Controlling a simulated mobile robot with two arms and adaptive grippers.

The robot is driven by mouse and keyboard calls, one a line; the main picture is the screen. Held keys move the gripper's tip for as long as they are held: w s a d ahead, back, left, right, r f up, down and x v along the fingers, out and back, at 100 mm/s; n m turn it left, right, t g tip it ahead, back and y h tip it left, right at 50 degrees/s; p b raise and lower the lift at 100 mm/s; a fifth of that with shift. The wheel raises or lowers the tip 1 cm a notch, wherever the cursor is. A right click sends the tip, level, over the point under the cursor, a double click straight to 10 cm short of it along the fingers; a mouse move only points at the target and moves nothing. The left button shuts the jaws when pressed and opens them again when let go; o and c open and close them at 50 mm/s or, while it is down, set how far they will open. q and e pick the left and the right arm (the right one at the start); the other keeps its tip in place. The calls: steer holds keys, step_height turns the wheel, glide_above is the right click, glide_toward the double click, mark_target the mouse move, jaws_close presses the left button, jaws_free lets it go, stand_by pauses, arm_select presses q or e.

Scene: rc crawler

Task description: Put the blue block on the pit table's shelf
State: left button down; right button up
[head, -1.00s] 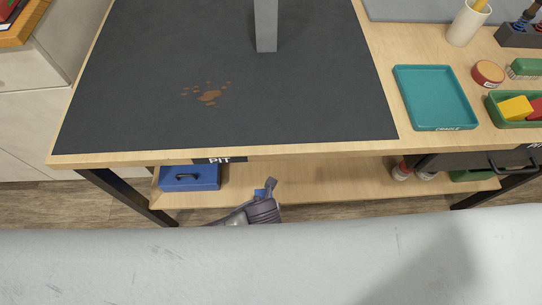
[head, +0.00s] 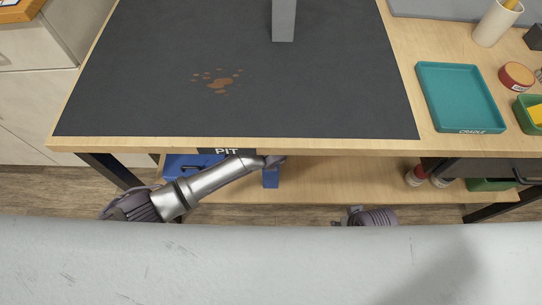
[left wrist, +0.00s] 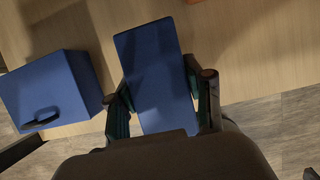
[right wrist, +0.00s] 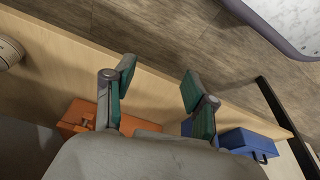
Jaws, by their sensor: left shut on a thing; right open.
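My left gripper (head: 273,162) reaches in under the front edge of the pit table (head: 130,146). It is shut on the blue block (head: 270,179), which hangs down over the table's lower shelf (head: 340,180). In the left wrist view the block (left wrist: 155,70) is a long blue slab between the fingers (left wrist: 165,115), with the shelf wood behind it. I cannot tell whether it touches the shelf. My right gripper (head: 365,216) is at the shelf's front edge. In the right wrist view it (right wrist: 155,90) is open with nothing between the fingertips.
A blue toolbox (left wrist: 50,92) sits on the shelf to the left of the block. An orange item (right wrist: 88,116) is on the shelf too. Cans (head: 416,176) and a green box (head: 490,185) stand toward the shelf's right end. The shelf's middle right is clear.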

stand_by(0.3)
arm_select(q)
steer(key=shift+c, duration=2.2)
jaws_free()
